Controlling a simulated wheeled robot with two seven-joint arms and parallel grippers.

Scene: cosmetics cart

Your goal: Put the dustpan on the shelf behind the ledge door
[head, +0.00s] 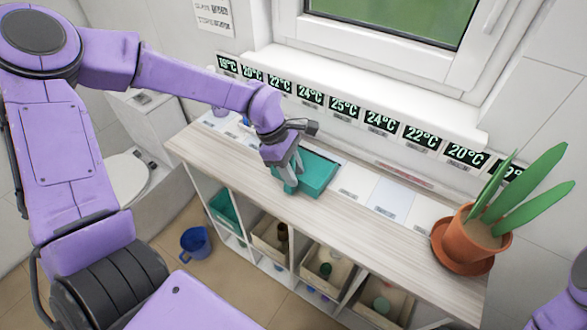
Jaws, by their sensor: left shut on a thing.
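The teal dustpan (318,174) is at the middle of the wood-topped ledge (370,238), close to its back strip. My left gripper (289,174) is shut on the near left part of the dustpan, where its handle seems to be; the fingers partly hide it. I cannot tell whether the dustpan touches the ledge top. A row of pale panels (391,199) runs along the back of the ledge, below the temperature displays; I cannot tell which one is the door, and no shelf behind it shows. My right gripper is out of view.
A potted plant (470,238) stands at the ledge's right end. Open compartments under the ledge hold bins (325,272) with bottles. A blue bucket (195,243) is on the floor, and a toilet (124,178) stands at left. The ledge top between dustpan and plant is clear.

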